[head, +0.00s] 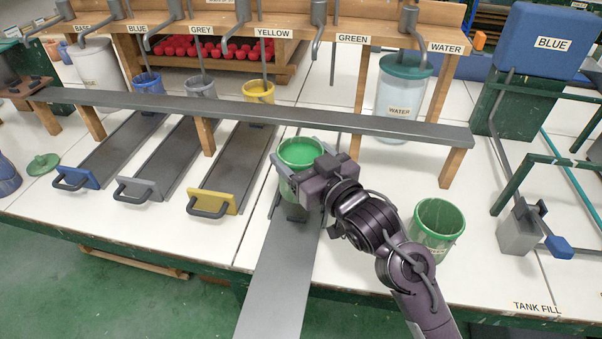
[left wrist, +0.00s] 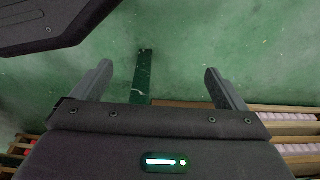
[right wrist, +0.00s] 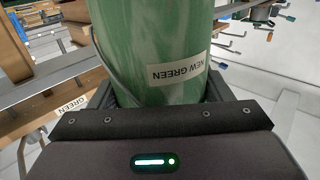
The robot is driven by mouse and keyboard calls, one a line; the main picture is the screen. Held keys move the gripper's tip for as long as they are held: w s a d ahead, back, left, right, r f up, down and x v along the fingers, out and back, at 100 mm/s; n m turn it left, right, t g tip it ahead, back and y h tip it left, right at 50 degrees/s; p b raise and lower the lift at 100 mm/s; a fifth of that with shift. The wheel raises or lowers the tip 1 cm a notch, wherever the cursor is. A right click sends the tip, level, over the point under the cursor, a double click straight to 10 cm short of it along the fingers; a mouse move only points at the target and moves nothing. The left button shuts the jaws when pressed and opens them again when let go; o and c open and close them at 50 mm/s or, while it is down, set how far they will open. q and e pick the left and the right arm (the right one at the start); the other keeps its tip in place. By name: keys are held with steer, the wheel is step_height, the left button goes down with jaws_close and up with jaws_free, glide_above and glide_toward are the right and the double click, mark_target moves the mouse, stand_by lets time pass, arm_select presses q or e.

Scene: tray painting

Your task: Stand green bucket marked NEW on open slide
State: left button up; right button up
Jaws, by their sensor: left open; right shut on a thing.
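A green bucket (head: 299,152) with bright green inside is held by my right gripper (head: 308,170), whose fingers close around its sides. In the right wrist view this bucket (right wrist: 150,50) fills the space between the fingers and its label reads NEW GREEN. The open slide (head: 272,275) is a long grey plate pulled out toward the front, past the table edge. The bucket is over the slide's far part, roughly upright; I cannot tell whether its base touches the plate. My left gripper (left wrist: 158,85) is open and empty above the green floor, outside the head view.
Another green bucket (head: 436,226) stands on the table to the right. Shut slides with blue (head: 75,180), grey (head: 138,188) and yellow (head: 212,202) fronts lie to the left. A grey rail (head: 250,118) crosses behind the held bucket. The WATER container (head: 402,100) stands farther back.

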mark_target(291, 161)
arm_select(q)
steer(key=shift+w+d+r+b, duration=0.15)
steer(key=shift+w+r, duration=0.05)
steer(key=shift+r, duration=0.2)
steer(key=shift+w+d+r+b, duration=0.15)
steer(key=shift+w+r, duration=0.05)
steer(key=shift+r, duration=0.2)
arm_select(e)
steer(key=shift+f, duration=2.05)
steer(key=shift+f, duration=0.1)
